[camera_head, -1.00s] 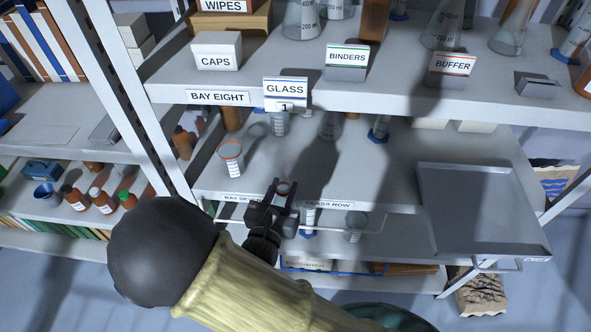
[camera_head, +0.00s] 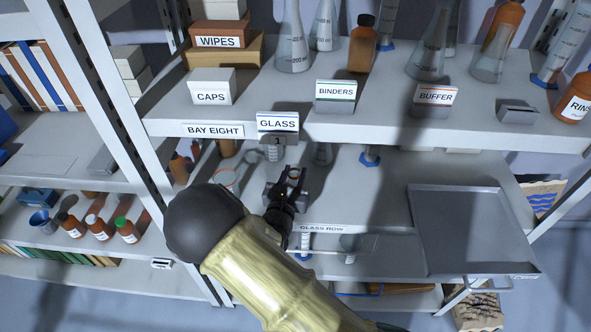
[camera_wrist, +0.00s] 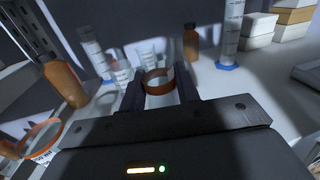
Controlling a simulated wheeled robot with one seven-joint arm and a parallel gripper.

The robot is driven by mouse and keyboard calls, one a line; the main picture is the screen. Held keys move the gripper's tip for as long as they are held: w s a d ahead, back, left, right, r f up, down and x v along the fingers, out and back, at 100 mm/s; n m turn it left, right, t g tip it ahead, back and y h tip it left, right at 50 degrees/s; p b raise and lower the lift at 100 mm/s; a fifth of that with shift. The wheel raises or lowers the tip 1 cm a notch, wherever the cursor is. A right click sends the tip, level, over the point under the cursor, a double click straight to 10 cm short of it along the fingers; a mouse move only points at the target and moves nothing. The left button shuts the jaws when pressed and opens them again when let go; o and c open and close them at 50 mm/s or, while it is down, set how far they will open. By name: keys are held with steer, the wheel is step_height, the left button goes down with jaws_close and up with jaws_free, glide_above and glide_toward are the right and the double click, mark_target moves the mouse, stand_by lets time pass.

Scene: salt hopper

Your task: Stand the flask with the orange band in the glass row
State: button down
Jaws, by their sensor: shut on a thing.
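My gripper (camera_head: 293,176) is over the front part of the middle shelf (camera_head: 385,195), behind the edge label GLASS ROW (camera_head: 322,228). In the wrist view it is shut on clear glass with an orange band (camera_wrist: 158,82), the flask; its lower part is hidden. Behind it on the shelf stand a clear beaker (camera_wrist: 122,73), a graduated cylinder (camera_wrist: 96,60), a brown bottle (camera_wrist: 191,42) and a blue-footed cylinder (camera_wrist: 231,42). Whether the flask touches the shelf I cannot tell. A GLASS sign (camera_head: 277,123) stands on the shelf above.
An orange-rimmed beaker (camera_head: 226,181) stands close left of my gripper, also at the wrist view's lower left (camera_wrist: 40,136). A brown bottle (camera_wrist: 64,84) stands behind it. A grey tray (camera_head: 470,265) lies right. The upper shelf (camera_head: 380,118) overhangs the back.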

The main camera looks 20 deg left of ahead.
steer(key=shift+w+a, duration=0.2)
steer(key=shift+w, duration=1.15)
steer(key=shift+w+r, duration=0.1)
steer(key=shift+w, duration=0.2)
steer(key=shift+w+f+p, duration=0.2)
steer(key=shift+w+p, duration=0.05)
steer(key=shift+p, duration=0.2)
step_height(320, 180, down, 3)
steer(key=shift+a+p, duration=0.15)
steer(key=shift+p, duration=0.3)
steer(key=shift+s+f, duration=0.1)
steer(key=shift+w+d+f, duration=0.1)
steer(key=shift+w+d, duration=0.1)
steer(key=shift+d, duration=0.05)
steer(key=c, duration=1.5)
jaws_free()
steer(key=o, duration=0.5)
steer(key=shift+s, duration=0.15)
